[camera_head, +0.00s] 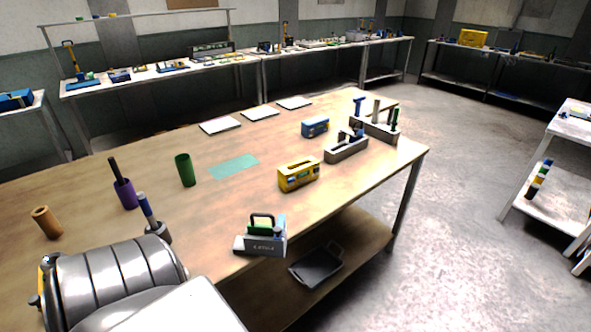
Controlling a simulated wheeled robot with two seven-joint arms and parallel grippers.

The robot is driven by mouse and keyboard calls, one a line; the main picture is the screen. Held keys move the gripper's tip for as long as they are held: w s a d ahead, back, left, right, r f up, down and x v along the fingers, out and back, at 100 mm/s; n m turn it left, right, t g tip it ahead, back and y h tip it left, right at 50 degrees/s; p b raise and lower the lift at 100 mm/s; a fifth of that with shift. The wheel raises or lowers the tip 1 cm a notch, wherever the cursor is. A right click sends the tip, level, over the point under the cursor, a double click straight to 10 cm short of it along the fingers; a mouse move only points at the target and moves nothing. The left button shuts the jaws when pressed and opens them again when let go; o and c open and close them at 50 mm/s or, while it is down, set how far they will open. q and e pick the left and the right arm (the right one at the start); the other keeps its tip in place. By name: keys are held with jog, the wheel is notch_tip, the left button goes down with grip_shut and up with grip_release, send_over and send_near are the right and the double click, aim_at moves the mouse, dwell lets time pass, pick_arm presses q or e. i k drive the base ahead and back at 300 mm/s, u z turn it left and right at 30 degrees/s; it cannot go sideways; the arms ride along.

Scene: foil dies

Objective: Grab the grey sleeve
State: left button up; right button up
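A grey sleeve (158,236) stands upright near the front left edge of the wooden table (235,205). A tool with a blue and dark handle (147,211) sticks up out of it. Part of the sleeve's lower front is close behind my own large metal body part at the bottom left. Other sleeves stand nearby: a purple one (126,195) with a dark handle in it, an empty-looking green one (185,171) and a brown one (47,223) at the far left. Neither of my grippers can be made out in the view.
A grey block device with a green handle (262,240) sits at the front edge, right of the grey sleeve. A yellow box (298,175), a blue box (315,126) and a grey tool holder (346,150) stand further right. A teal mat (234,167) lies flat mid-table.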

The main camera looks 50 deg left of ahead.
aim_at(246, 245)
jog(key=i, duration=3.3)
jog(key=u, duration=3.45)
